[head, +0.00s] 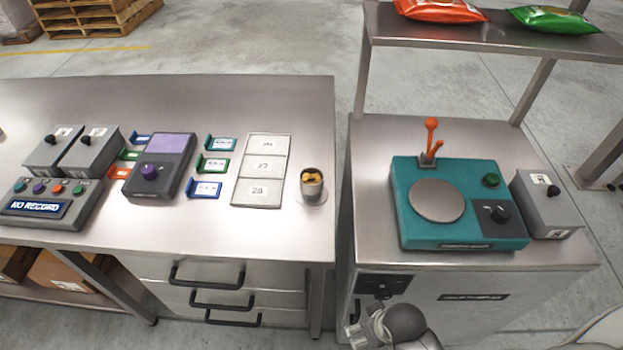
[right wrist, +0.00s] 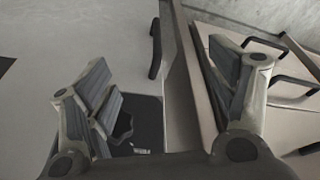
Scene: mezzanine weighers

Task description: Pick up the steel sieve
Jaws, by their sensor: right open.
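I cannot make out a sieve for certain in either view. A small steel cup (head: 312,186) with something yellow-orange inside stands upright near the right edge of the left bench, on a pale round patch. My right gripper (head: 368,326) is low in front of the right cabinet, below its top and close to its dark front panel. In the right wrist view the right gripper (right wrist: 165,85) is open, with nothing between its fingers. My left gripper is in neither view.
The left bench (head: 270,105) holds grey boxes, coloured tags and a numbered plate (head: 262,170). Drawers with black handles (head: 222,302) are below. A teal scale (head: 465,242) with a round plate stands on the right cabinet, under a shelf (head: 480,38) with bags. A narrow gap separates bench and cabinet.

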